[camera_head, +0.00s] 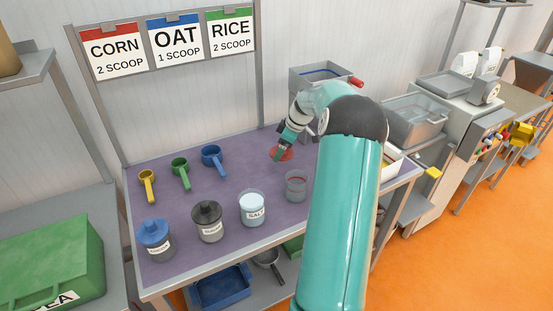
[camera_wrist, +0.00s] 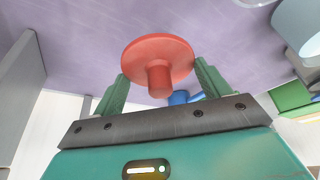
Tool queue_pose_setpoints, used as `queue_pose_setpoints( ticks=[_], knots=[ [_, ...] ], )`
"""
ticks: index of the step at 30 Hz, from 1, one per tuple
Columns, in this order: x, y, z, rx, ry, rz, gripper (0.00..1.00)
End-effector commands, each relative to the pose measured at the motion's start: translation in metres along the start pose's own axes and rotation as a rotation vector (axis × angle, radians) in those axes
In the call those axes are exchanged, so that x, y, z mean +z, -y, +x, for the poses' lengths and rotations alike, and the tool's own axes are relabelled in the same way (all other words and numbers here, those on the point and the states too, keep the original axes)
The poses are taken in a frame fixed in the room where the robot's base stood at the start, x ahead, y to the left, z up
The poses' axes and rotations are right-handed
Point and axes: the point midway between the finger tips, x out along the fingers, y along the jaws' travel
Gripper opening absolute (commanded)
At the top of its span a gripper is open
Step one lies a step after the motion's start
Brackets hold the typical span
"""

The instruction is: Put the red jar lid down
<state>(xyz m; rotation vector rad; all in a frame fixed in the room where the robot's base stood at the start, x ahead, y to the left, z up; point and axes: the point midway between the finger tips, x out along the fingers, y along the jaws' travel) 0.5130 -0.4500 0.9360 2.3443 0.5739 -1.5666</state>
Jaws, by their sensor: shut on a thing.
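The red jar lid (camera_head: 286,155) is a round disc with a knob, at the far right part of the purple table (camera_head: 225,190). In the wrist view the lid (camera_wrist: 158,50) sits between the two green fingers of my gripper (camera_wrist: 160,72), its knob towards the palm. My gripper (camera_head: 279,154) is shut on it, pointing down close to the table surface. I cannot tell whether the lid touches the table. A clear open jar (camera_head: 296,186) stands nearer, beside my arm.
A salt jar (camera_head: 252,208), a black-lidded jar (camera_head: 208,222) and a blue-lidded jar (camera_head: 155,240) line the front edge. Yellow (camera_head: 148,186), green (camera_head: 181,174) and blue (camera_head: 213,160) scoops lie left. A grey bin (camera_head: 318,75) is behind. The table's middle is clear.

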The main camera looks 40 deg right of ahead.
Motion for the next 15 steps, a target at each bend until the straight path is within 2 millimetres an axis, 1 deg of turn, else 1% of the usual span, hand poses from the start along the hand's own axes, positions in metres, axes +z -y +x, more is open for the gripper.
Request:
queue_pose_setpoints(
  ticks=[1,4,6,12,15],
  knots=[
    [0.000,-0.006,0.013,-0.002,0.000,0.002,0.54],
    [-0.004,-0.016,0.032,-0.002,0.000,0.001,0.54],
    [-0.005,-0.021,0.041,-0.001,0.000,0.001,0.54],
    [-0.008,-0.029,0.055,0.000,0.001,0.002,0.54],
    [-0.002,-0.030,0.069,-0.002,0.002,0.003,0.54]
  ],
)
